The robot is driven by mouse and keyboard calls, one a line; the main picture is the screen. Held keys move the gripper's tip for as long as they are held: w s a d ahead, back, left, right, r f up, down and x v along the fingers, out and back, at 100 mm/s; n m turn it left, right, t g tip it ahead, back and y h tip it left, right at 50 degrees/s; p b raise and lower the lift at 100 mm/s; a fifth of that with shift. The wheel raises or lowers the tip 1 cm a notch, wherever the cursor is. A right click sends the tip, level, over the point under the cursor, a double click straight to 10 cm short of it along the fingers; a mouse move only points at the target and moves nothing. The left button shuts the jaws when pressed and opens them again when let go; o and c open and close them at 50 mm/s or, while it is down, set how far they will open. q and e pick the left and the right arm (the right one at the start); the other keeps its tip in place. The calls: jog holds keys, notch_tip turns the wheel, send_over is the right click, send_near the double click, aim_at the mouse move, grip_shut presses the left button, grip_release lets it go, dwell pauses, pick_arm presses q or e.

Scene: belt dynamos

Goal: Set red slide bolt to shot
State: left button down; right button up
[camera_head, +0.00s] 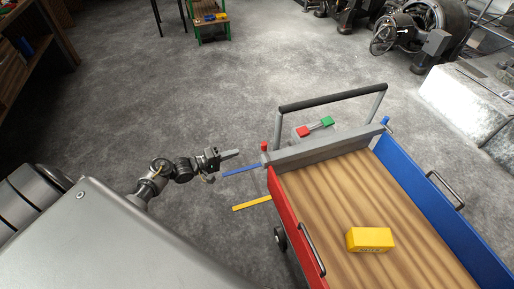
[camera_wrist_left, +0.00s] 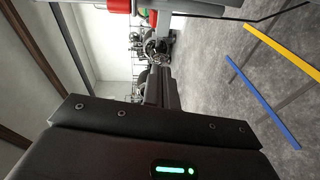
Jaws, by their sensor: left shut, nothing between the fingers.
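The red slide bolt (camera_head: 264,146) shows as a small red knob at the left end of the cart's grey end board (camera_head: 330,147). My left gripper (camera_head: 236,154) is shut and empty, a short way left of the red knob and apart from it. Its dark closed fingers also show in the left wrist view (camera_wrist_left: 156,85). A red part (camera_wrist_left: 118,6) sits at the top edge there; I cannot tell if it is the bolt's knob. How far the bolt is slid is too small to tell. My right gripper is not in view.
The cart has a red left side (camera_head: 285,215), a blue right side (camera_head: 440,210) and a raised handle (camera_head: 333,99). A yellow block (camera_head: 369,239) lies on its wooden bed. Open floor surrounds my left arm.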

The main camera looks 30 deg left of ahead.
pick_arm(q)
jog(key=r, duration=0.2)
jog(key=r+h, duration=0.1)
jog(key=r, duration=0.1)
jog(key=w+r+h, duration=0.1)
jog(key=shift+a+r+n, duration=0.2)
jog(key=shift+r+n, duration=0.1)
jog(key=shift+r, duration=0.1)
jog(key=shift+w+d, duration=0.1)
